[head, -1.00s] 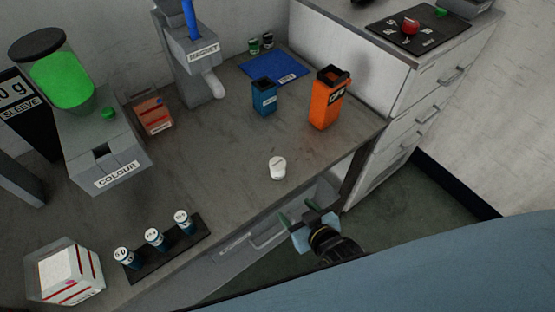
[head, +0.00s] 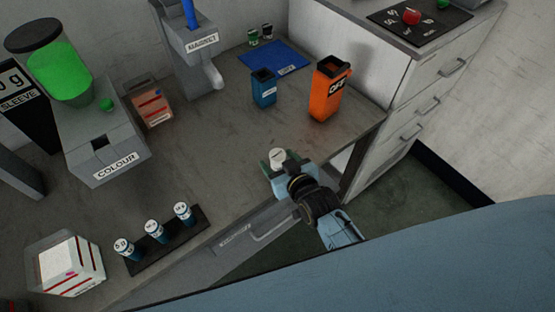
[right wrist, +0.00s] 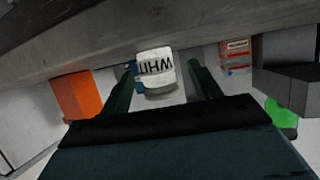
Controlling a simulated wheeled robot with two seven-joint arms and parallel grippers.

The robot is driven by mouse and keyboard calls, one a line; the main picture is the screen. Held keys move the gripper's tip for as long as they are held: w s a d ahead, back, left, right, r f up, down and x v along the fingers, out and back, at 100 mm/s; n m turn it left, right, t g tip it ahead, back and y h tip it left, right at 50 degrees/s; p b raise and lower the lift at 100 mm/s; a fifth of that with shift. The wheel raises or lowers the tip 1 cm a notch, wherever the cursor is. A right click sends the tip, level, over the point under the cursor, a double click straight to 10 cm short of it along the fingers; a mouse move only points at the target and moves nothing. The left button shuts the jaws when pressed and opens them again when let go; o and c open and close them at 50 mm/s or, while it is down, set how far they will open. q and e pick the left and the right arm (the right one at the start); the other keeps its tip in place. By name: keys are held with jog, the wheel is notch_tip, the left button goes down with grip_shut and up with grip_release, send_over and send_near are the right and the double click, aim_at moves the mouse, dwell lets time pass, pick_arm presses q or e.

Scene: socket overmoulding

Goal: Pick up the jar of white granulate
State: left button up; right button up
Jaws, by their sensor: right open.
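The white jar (head: 277,155) stands upright near the front edge of the bench. In the right wrist view the jar (right wrist: 155,66) shows a dark printed label, partly legible, and lies between the two green fingers, nearer the left one. My right gripper (head: 277,163) is at the jar from the front, its open fingers reaching along both sides of it. In the right wrist view the open fingers of the gripper (right wrist: 162,85) do not appear closed on the jar. The lower part of the jar is hidden by the gripper in the head view. My left gripper is not in view.
A rack (head: 165,243) with several small jars is at the front left. A grey COLOUR machine (head: 95,150) stands left. Bench around the jar is clear.

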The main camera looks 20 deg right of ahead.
aim_at(274, 156)
jog(key=x, duration=0.3)
jog(key=shift+w+f, duration=0.2)
jog(key=shift+c, duration=0.2)
jog(key=c, duration=1)
jog(key=shift+r, duration=0.1)
jog(key=shift+c, duration=0.2)
notch_tip(274, 156, up, 10)
jog(key=shift+r+p, duration=0.1)
jog(key=shift+p, duration=0.85)
jog(key=shift+d+r, duration=0.25)
jog(key=shift+r, duration=0.05)
jog(key=s+d+r+m+h+b, duration=0.1)
jog(key=s+d+r, duration=0.1)
jog(key=r, duration=0.4)
jog(key=s+d+r+m+h+b, duration=0.1)
jog(key=s+d+r, duration=0.1)
jog(key=d+r, duration=0.2)
jog(key=shift+s+d+r, duration=0.3)
jog(key=shift+d+r, duration=0.1)
jog(key=shift+r, duration=0.55)
